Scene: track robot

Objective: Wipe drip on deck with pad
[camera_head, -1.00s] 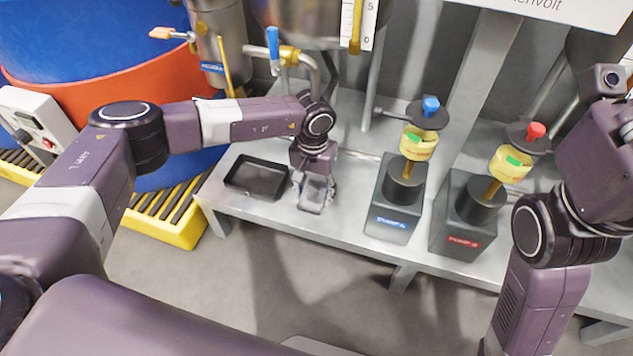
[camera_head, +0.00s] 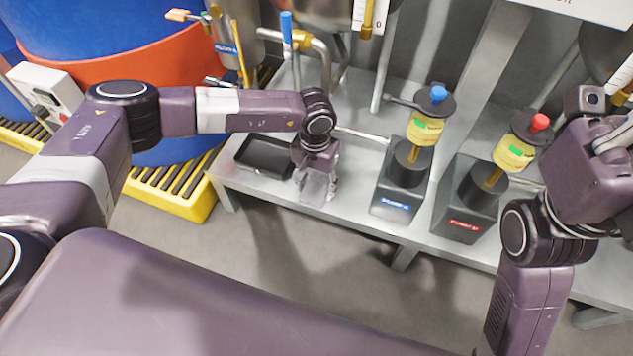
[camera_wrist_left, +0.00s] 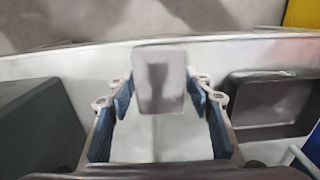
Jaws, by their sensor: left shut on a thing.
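My left gripper (camera_head: 316,187) is over the front part of the grey metal deck (camera_head: 345,212), between the black tray and the blue-labelled pump. In the left wrist view its blue-lined fingers (camera_wrist_left: 160,105) stand on both sides of a grey block-like pad (camera_wrist_left: 160,78), and it is shut on that pad. In the head view the pad is hard to tell from the fingers. I cannot tell whether the pad touches the deck. No drip can be made out on the deck. My right arm is at the right edge, and its fingers cannot be made out.
The black tray (camera_head: 267,155) lies left of my left gripper. The blue-labelled pump (camera_head: 398,192) and red-labelled pump (camera_head: 463,212) stand to its right. A thin pipe (camera_head: 362,134) runs behind. A blue and orange drum (camera_head: 110,70) stands at the left.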

